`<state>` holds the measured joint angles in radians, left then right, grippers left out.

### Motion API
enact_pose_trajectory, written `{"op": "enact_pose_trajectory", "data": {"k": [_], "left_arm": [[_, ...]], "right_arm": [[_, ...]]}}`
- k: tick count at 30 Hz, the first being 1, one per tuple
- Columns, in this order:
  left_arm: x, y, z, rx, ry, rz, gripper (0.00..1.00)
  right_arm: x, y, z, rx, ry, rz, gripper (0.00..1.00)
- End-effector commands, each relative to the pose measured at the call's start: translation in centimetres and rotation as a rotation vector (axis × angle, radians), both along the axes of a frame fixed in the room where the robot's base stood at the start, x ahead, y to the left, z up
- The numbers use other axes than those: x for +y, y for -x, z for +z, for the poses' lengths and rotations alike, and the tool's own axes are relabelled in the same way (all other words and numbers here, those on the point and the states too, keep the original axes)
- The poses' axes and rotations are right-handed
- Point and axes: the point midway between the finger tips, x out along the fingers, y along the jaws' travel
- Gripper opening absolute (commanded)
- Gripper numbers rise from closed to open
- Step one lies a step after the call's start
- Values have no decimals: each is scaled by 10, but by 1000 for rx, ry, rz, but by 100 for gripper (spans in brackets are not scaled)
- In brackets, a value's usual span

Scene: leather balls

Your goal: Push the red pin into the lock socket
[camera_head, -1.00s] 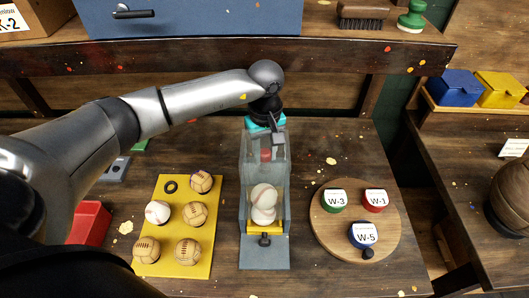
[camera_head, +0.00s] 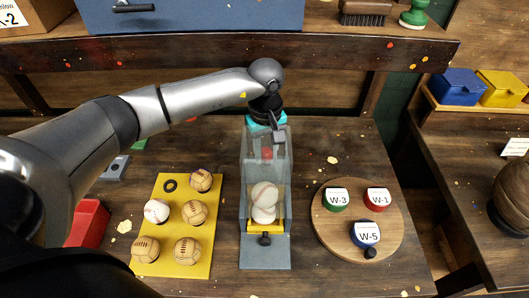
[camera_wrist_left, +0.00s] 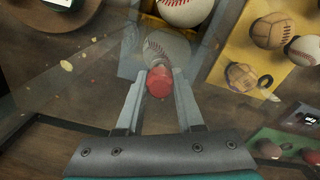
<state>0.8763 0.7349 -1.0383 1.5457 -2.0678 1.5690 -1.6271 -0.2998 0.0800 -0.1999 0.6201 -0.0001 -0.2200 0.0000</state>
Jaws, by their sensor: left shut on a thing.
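My left gripper (camera_head: 277,137) is at the back of the clear-walled case, at its top end. In the left wrist view its two grey fingers (camera_wrist_left: 160,90) are shut on the red pin (camera_wrist_left: 159,79), whose round red end faces the camera. The pin shows as a small red patch (camera_head: 266,153) through the clear wall in the head view. The case (camera_head: 264,258) has a grey base and holds a white baseball (camera_head: 264,194) on a white support. I cannot make out the lock socket; the fingers and clear panels obscure that area. My right gripper is not in view.
A yellow board (camera_head: 172,262) with several balls lies left of the case. A round wooden board (camera_head: 330,232) with labelled W-3, W-1 and W-5 pieces lies to the right. A red box (camera_head: 88,222) is far left. A shelf edge (camera_head: 200,55) crosses behind my arm.

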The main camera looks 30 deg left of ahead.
Motion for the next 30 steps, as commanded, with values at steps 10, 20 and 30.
{"op": "enact_pose_trajectory", "data": {"k": [10, 20, 30], "left_arm": [[-1, 5, -11, 13, -9, 2, 0], [-1, 5, -2, 14, -8, 1, 0], [-2, 4, 12, 12, -4, 0, 0]], "right_arm": [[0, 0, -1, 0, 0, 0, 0], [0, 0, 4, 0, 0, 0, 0], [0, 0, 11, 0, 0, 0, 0]]}}
